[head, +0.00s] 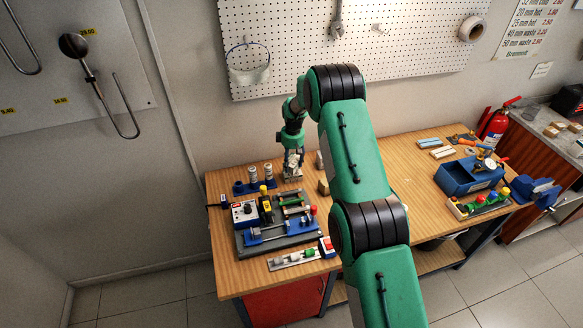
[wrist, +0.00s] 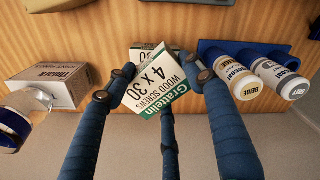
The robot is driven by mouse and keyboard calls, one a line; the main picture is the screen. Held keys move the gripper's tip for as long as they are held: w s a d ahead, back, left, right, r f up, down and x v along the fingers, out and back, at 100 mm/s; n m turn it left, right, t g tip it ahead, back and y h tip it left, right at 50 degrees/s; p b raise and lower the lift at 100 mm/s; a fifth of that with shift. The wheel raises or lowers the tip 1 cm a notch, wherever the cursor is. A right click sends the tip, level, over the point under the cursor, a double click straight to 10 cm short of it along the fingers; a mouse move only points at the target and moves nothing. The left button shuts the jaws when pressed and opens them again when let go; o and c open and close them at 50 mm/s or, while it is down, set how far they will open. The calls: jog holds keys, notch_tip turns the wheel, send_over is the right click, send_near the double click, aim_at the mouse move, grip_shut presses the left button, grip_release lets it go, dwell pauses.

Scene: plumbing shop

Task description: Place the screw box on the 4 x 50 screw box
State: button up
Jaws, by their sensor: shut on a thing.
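My gripper (wrist: 160,72) has its blue fingers closed around a white and green screw box (wrist: 158,88) marked "Grattelin 4 x 30 wood screws". The box sits tilted in the wrist view. Behind its top edge another box (wrist: 146,47) with similar white and green colours shows in part; the held box hides most of it and its size marking cannot be read. I cannot tell whether the two touch. In the head view my gripper (head: 293,160) is low over the back left of the workbench, and the boxes there are too small to tell apart.
Paint cans (wrist: 242,84) in a blue holder (wrist: 210,47) stand close on the right in the wrist view. A white and brown carton (wrist: 62,85) is on the left. In the head view a grey fixture board (head: 275,240) lies in front, and a blue toolbox (head: 468,177) stands right.

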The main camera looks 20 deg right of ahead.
aim_at(292, 161)
jog(key=shift+w, duration=0.15)
jog(key=shift+f+p, duration=0.4)
jog(key=shift+f, duration=1.35)
jog(key=shift+f, duration=0.1)
jog(key=o, duration=1.8)
jog(key=shift+d+r+b, duration=0.15)
jog(key=shift+r+b, duration=0.75)
jog(key=shift+r, duration=5.2)
